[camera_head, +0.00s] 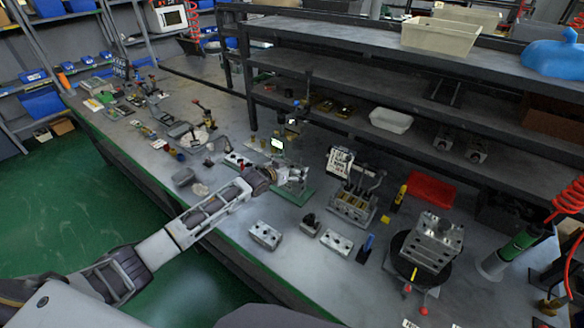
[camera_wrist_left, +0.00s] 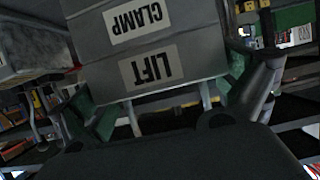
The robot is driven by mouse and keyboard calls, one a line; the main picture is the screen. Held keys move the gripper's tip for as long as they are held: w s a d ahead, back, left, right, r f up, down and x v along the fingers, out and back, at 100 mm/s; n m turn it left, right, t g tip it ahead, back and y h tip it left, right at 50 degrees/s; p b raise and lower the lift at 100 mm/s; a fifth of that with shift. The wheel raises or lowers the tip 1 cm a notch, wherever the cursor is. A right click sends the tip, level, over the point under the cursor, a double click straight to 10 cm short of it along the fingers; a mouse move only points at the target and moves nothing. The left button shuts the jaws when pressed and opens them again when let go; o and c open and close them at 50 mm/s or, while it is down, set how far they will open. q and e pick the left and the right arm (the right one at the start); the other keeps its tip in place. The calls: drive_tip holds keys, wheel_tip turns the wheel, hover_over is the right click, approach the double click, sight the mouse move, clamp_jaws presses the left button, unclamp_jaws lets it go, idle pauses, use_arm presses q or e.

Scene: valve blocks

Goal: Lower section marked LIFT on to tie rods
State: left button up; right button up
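In the left wrist view, the grey section marked LIFT (camera_wrist_left: 185,87) fills the upper middle, with its CLAMP and LIFT labels upside down. My left gripper (camera_wrist_left: 170,105) has a green pad at each side edge of the section and appears shut on it. In the head view, my left gripper (camera_head: 277,177) reaches in from the left to the grey section (camera_head: 294,174), above a green base plate (camera_head: 297,194). Thin rods (camera_wrist_left: 205,95) show below the section in the wrist view; I cannot tell whether they touch it. My right gripper is out of view.
Metal blocks (camera_head: 265,235) and (camera_head: 337,242) lie in front on the bench. A manifold fixture (camera_head: 353,205) stands to the right, with a larger block (camera_head: 433,240) on a black turntable beyond. A shelf rack (camera_head: 400,85) rises behind. Small tools clutter the bench at left.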

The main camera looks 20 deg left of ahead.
use_arm(q)
drive_tip(key=shift+f, duration=0.1)
drive_tip(key=shift+s+a, duration=0.1)
drive_tip(key=shift+s, duration=0.1)
drive_tip(key=v, duration=1.1)
drive_tip(key=shift+s+r, duration=0.25)
drive_tip(key=shift+r, duration=0.1)
drive_tip(key=shift+a, duration=0.1)
idle(1.0)
